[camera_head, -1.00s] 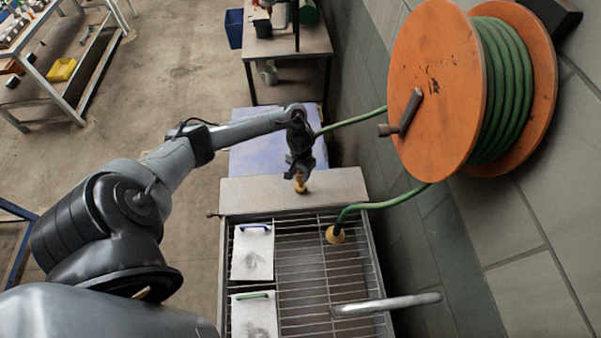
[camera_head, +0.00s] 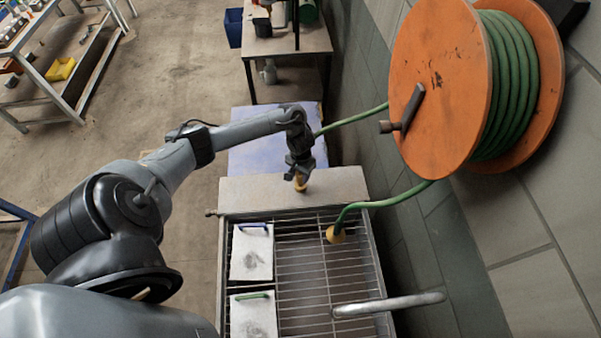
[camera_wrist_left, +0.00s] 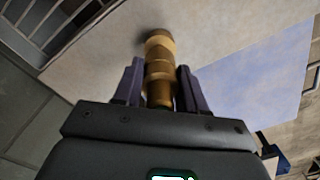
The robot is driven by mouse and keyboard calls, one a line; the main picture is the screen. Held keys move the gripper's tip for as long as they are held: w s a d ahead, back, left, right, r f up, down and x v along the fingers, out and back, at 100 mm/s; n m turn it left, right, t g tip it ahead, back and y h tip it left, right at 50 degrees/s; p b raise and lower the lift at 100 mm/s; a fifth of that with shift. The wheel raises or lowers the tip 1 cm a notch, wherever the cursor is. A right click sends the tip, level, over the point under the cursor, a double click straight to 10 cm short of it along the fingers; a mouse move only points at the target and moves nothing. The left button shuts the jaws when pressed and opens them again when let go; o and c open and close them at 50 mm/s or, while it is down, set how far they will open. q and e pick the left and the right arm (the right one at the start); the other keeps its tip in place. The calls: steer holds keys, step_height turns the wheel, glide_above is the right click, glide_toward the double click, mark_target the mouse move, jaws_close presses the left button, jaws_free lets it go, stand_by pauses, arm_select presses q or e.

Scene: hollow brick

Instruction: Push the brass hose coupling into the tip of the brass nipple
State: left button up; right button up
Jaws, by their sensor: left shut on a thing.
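My left gripper (camera_head: 299,177) is over the pale ledge behind the grate. In the left wrist view it (camera_wrist_left: 155,88) is shut on a brass piece, seemingly the brass hose coupling (camera_wrist_left: 160,92), between its two dark fingers. A lighter brass section (camera_wrist_left: 159,47) continues beyond the fingertips over the ledge; I cannot tell whether this is the nipple or part of the coupling. In the head view brass (camera_head: 301,185) shows just under the gripper. A green hose (camera_head: 352,120) runs from the reel to behind the gripper. My right gripper is not in view.
An orange reel (camera_head: 435,85) of green hose stands out from the wall at right. Another green hose ends in a brass-coloured fitting (camera_head: 336,235) at the grate (camera_head: 305,262). Two pale plates (camera_head: 251,262) lie on the grate's left. A metal pipe (camera_head: 388,304) crosses in front.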

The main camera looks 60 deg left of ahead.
arm_select(q)
steer(key=shift+f, duration=0.55)
steer(key=shift+f, duration=0.6)
stand_by(0.4)
steer(key=o, duration=1.2)
step_height(320, 180, up, 9)
steer(key=shift+r+p, duration=0.2)
steer(key=shift+p, duration=0.75)
steer(key=shift+r+p, duration=0.3)
steer(key=shift+r, duration=0.45)
